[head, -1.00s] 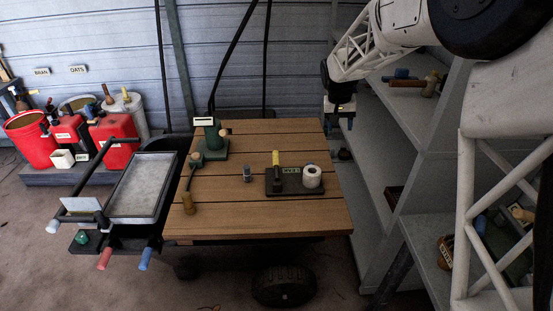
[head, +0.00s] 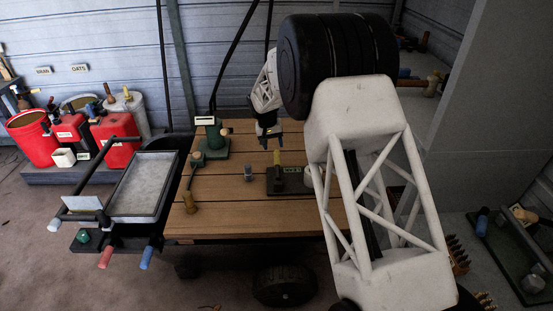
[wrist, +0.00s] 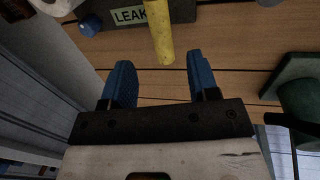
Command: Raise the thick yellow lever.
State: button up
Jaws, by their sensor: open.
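The thick yellow lever (head: 276,158) stands on a dark base plate (head: 283,187) on the wooden cart top. In the wrist view the lever (wrist: 158,30) comes down from the top edge, beside a label reading LEAK. Its free end lies just ahead of the space between my blue fingertips. My gripper (head: 269,141) is open and empty, just behind and above the lever in the head view. In the wrist view my gripper (wrist: 160,75) has a finger on each side of the lever's line. I cannot tell the exact gap in depth.
A white roll (head: 310,176) stands on the same plate, partly hidden by my arm. A green device (head: 211,143) and a small grey piece (head: 248,174) are to the left. The cart top's front left (head: 225,220) is clear.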

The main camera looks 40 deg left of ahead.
aim_at(276, 158)
dwell(0.4)
jog(key=shift+w+d+f, duration=0.15)
jog(key=shift+f, duration=1.15)
jog(key=shift+w+d+f, duration=0.2)
jog(key=shift+f, duration=1.05)
jog(key=shift+w+d+f, duration=0.15)
jog(key=shift+f, duration=1.15)
jog(key=shift+c, duration=0.5)
grip_shut()
